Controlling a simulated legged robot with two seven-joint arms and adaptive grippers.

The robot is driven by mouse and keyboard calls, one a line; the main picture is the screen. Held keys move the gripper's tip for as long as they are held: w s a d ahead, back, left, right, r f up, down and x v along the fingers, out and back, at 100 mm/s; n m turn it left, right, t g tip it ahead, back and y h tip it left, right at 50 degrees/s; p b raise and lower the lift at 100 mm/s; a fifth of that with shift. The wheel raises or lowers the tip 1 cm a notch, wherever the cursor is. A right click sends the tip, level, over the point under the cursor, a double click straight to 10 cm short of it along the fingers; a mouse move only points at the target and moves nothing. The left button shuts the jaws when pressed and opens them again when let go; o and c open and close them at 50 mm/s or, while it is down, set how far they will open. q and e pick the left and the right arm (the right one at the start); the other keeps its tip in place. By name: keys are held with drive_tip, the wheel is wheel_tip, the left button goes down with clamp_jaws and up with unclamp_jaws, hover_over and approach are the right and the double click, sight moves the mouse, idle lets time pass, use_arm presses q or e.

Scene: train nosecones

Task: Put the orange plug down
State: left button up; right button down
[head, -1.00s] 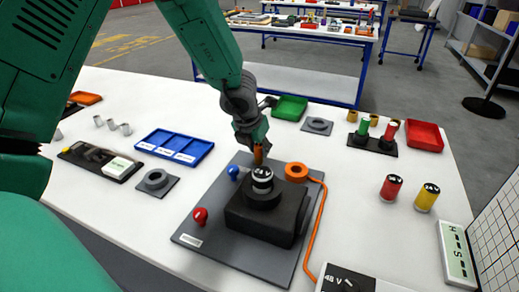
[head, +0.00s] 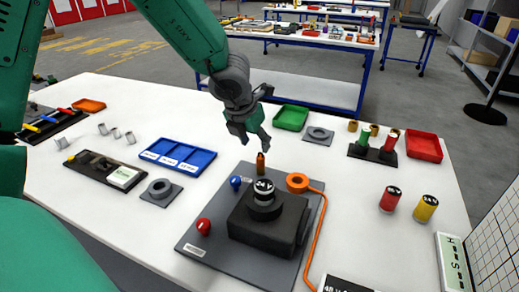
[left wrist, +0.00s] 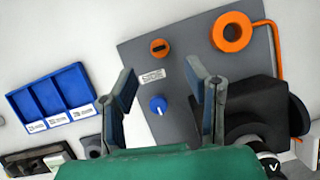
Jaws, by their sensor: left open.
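The orange plug (head: 261,163) stands upright at the far edge of the grey board (head: 190,240). In the left wrist view the plug (left wrist: 159,47) shows from above as a small orange shape with a dark slot, on the board beyond my fingers. My left gripper (head: 252,139) is open and empty, above the plug and slightly left of it, apart from it. Its two spread fingers (left wrist: 162,80) also show in the left wrist view. My right gripper is not in view.
On the board are a black block (head: 268,228) with a white-banded knob, an orange ring (head: 297,182) with an orange cable, a blue knob (head: 236,182) and a red knob (head: 203,226). A blue tray (head: 176,155) lies left, a green tray (head: 291,117) behind.

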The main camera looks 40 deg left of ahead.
use_arm(q)
drive_tip(key=shift+p+v, duration=0.35)
drive_tip(key=shift+v, duration=1.5)
